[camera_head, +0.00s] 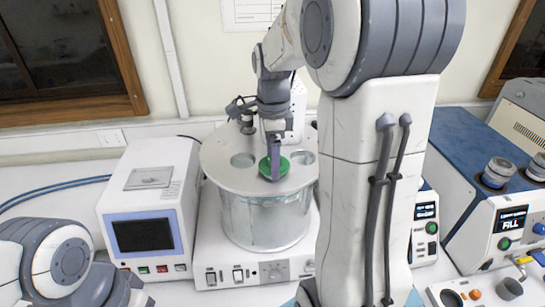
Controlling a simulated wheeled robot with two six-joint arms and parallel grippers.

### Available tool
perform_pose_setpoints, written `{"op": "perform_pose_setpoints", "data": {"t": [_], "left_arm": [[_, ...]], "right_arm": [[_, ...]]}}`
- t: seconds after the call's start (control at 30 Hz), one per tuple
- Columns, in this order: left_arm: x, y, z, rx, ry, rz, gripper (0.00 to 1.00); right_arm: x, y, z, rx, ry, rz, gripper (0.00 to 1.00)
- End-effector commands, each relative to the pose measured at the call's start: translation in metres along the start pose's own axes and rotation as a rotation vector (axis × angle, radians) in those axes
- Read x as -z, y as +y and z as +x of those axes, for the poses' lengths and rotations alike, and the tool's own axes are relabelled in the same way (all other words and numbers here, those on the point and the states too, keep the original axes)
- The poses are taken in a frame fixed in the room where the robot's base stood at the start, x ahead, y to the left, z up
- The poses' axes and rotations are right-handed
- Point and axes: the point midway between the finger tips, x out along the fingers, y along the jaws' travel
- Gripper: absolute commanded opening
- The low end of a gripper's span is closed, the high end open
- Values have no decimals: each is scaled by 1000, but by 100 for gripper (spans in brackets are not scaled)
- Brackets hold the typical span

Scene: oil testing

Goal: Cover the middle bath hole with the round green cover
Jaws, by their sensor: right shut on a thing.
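The round green cover (283,168) is at the middle of the bath's lid, over the place between the two visible holes. My right gripper (273,172) reaches down from above and is shut on the cover. I cannot tell whether the cover rests on the lid or hangs just above it. The bath (262,222) is a clear round vessel with a flat grey lid (225,176). The left hole (243,160) and the right hole (303,158) are uncovered. The middle hole is hidden by the cover and gripper. My left gripper is out of view.
A white box with a dark screen (143,235) stands left of the bath. A blue-topped instrument (470,150) stands at the right. A dark fitting (246,123) rises at the lid's back. My right arm hides much of the centre right.

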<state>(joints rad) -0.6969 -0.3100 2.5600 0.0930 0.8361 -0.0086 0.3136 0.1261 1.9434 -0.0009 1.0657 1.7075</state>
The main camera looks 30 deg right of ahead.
Motion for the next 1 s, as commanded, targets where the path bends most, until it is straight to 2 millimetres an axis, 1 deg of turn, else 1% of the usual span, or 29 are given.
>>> {"op": "perform_pose_setpoints", "data": {"t": [0.3,0.33,0.37,0.63,1.0], "left_arm": [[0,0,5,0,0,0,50],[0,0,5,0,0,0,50],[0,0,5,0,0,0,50],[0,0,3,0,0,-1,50],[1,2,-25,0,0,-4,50]], "right_arm": [[0,0,7,-1,0,0,37],[0,0,7,0,0,0,95],[0,0,7,0,0,0,100],[0,0,5,-1,0,0,100],[0,0,-26,-1,0,0,100]]}}
